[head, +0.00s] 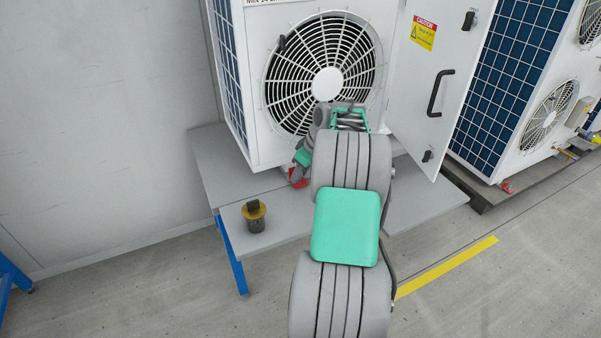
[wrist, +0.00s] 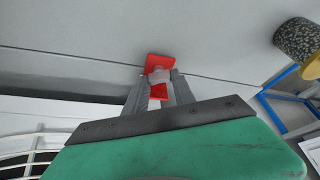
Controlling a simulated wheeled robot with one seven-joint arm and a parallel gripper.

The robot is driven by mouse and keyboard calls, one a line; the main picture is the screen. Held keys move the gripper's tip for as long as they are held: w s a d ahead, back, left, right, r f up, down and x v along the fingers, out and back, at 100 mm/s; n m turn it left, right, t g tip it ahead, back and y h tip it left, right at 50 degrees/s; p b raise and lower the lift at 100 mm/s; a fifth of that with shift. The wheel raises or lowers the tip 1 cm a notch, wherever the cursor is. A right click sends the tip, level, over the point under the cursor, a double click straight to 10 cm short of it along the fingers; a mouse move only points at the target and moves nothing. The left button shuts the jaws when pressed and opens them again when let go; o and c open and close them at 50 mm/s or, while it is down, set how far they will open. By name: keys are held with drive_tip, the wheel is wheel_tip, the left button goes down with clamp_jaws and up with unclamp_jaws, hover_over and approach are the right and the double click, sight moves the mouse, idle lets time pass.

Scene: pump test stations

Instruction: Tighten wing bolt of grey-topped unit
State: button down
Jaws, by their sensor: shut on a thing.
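A white fan unit (head: 250,100) stands on a grey bench; its top is out of view, so I cannot see the top's colour. A red wing bolt (head: 298,176) shows low at its front corner, partly hidden by my arm. In the wrist view the red wing bolt (wrist: 160,62) has two red wings around a pale middle. My gripper (wrist: 160,78) is shut on it, one finger on each side. In the head view my gripper is mostly hidden behind my arm. I cannot tell how far the bolt is screwed in.
A dark speckled canister with a yellow top (head: 255,226) stands on the grey bench (head: 205,160), left of my arm. The unit's door (head: 440,85) stands open at right. A second fan unit (head: 535,110) with a red part (head: 507,187) stands farther right.

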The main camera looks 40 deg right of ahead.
drive_tip(key=shift+r, duration=0.1)
drive_tip(key=m+h, duration=0.1)
drive_tip(key=m, duration=0.1)
drive_tip(key=shift+a+m, duration=0.1)
drive_tip(key=shift+m, duration=0.3)
drive_tip(key=shift+m+h+p, duration=0.5)
drive_tip(key=shift+m+h, duration=0.1)
drive_tip(key=shift+m, duration=0.8)
drive_tip(key=c, duration=1)
unclamp_jaws()
drive_tip(key=shift+c, duration=0.2)
drive_tip(key=p+v, duration=0.1)
drive_tip(key=v, duration=0.6)
drive_tip(key=shift+r, duration=0.3)
